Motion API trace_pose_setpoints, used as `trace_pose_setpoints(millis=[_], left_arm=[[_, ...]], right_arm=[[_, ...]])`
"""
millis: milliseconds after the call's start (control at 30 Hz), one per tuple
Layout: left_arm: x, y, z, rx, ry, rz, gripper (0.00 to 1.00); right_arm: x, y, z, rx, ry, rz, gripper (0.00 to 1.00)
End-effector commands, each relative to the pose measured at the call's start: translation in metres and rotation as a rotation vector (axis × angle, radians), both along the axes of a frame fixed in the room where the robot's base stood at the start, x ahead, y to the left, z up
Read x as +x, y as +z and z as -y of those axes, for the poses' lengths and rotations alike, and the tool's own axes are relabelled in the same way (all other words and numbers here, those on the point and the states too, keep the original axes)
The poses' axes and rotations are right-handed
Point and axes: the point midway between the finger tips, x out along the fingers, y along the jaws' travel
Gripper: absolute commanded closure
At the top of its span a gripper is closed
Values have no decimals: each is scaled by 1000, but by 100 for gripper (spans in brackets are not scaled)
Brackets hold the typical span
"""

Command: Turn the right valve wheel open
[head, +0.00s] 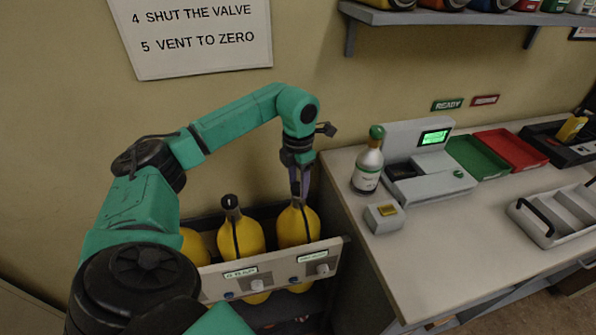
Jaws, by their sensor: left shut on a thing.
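My left arm reaches in from the left, and its gripper (300,184) points down at the top of the rightmost yellow cylinder (298,226). The gripper is shut on the right valve wheel at that cylinder's neck; the fingers mostly hide the wheel, so how far it is turned cannot be told. A second yellow cylinder (242,236) stands to its left with its dark valve top (230,202) free. A third yellow cylinder (194,247) is partly hidden behind my arm. My right gripper is not in view.
A pale front panel (289,272) with white knobs and green labels crosses in front of the cylinders. The counter (415,252) on the right holds a green-capped bottle (368,168), a grey device (425,186), green and red trays (511,149) and a handled tray (562,213).

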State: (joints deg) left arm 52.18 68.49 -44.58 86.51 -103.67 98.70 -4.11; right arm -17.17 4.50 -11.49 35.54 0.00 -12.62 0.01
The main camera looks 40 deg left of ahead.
Motion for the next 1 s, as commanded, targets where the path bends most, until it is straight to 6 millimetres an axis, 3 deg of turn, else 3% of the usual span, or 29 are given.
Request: trace_pose_setpoints(millis=[633, 667, 700, 1000], left_arm=[[3, 5, -1, -1, 60, 17, 100], [3, 5, -1, 0, 60, 16, 37], [3, 5, -1, 0, 60, 15, 22], [2, 2, -1, 0, 56, 7, 19]], right_arm=[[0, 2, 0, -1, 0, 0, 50], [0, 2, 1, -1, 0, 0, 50], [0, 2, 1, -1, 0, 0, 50], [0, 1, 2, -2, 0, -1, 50]])
